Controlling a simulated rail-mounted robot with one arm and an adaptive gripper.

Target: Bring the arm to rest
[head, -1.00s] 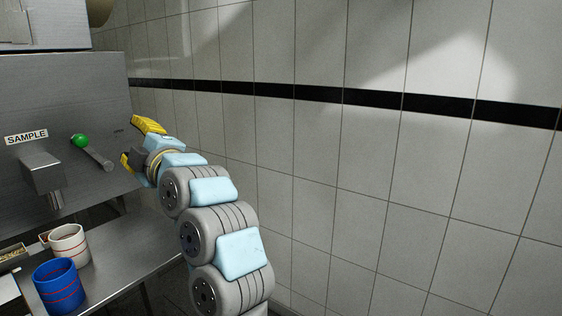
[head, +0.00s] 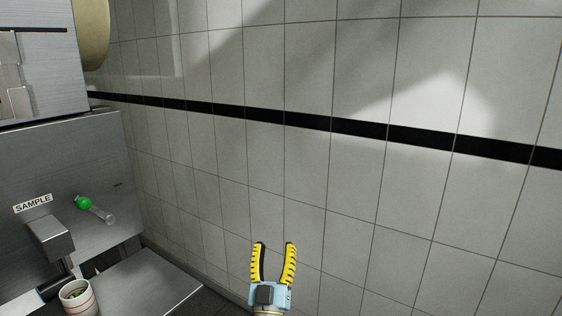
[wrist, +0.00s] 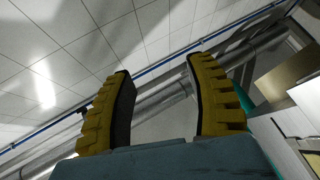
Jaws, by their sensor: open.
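My gripper (head: 274,250) is at the bottom middle of the head view, its two yellow fingers pointing up in front of the tiled wall. The fingers are spread apart with nothing between them. In the wrist view my gripper (wrist: 160,85) also shows open and empty, with the tiled wall and pipes behind it. Most of my arm is below the head view's edge.
A steel machine (head: 95,160) with a SAMPLE label (head: 33,203) and a green-knobbed lever (head: 84,202) stands at the left. A white cup (head: 78,298) with something in it is on the steel shelf (head: 155,290). The space around my gripper is clear.

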